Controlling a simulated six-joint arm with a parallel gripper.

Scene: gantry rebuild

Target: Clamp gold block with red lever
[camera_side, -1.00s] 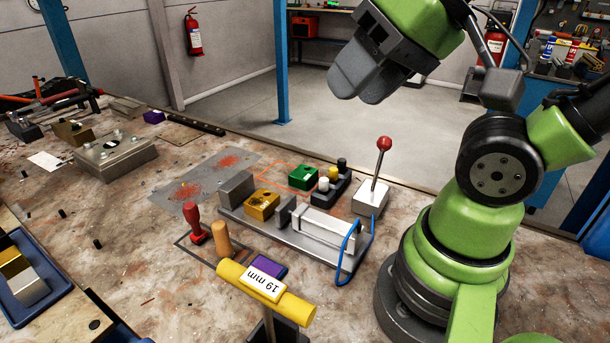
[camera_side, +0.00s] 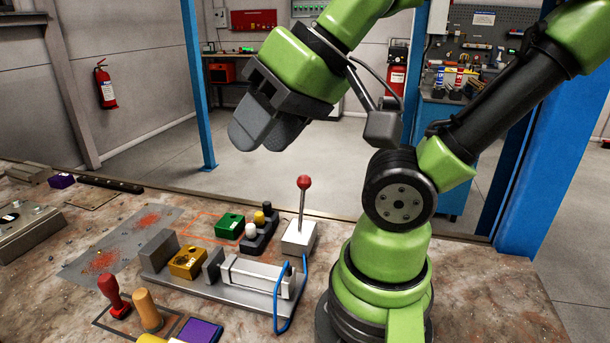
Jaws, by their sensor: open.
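The gold block (camera_side: 187,262) sits on the grey base of the clamp, between a fixed grey jaw (camera_side: 158,249) on its left and the moving jaw plate (camera_side: 214,266) on its right. The silver clamp cylinder (camera_side: 256,275) lies to the right, with a blue hose. The red-knobbed lever (camera_side: 304,183) stands nearly upright on a white box behind the cylinder's right end. My gripper (camera_side: 266,130) is raised high above the bench, behind and above the clamp, touching nothing. Its jaws are open and look empty, though the angle hides most of the gap.
A green block (camera_side: 229,226) and a dark holder with small knobs (camera_side: 261,230) stand behind the clamp. A red stamp (camera_side: 112,294), a wooden-handled tool (camera_side: 147,309) and a purple block (camera_side: 200,331) are in front. A grey sheet (camera_side: 120,246) lies flat at left.

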